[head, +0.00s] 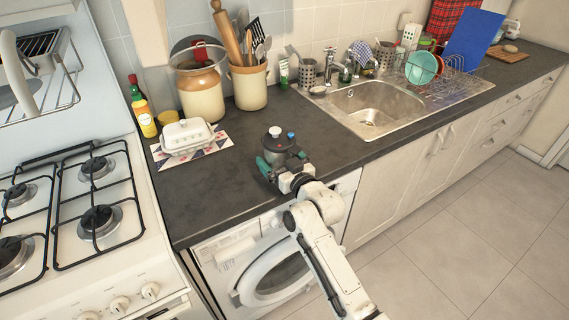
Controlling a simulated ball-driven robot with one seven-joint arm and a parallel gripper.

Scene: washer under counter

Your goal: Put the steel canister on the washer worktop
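The steel canister (280,147) is dark grey, with a pale knob and a small blue spot on top. It looks upright over the front part of the dark worktop (225,195), above the washer (268,270). I cannot tell whether its base touches the worktop. My gripper (281,163) reaches in from the front with its teal-tipped fingers on both sides of the canister, apparently closed around it. My gripper hides the canister's lower front.
A white butter dish (187,135) on a patterned mat stands to the left. Behind are a large crock (200,92) and a utensil pot (249,86). The gas hob (75,215) is at left, the sink (375,105) at right. Worktop left of the canister is clear.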

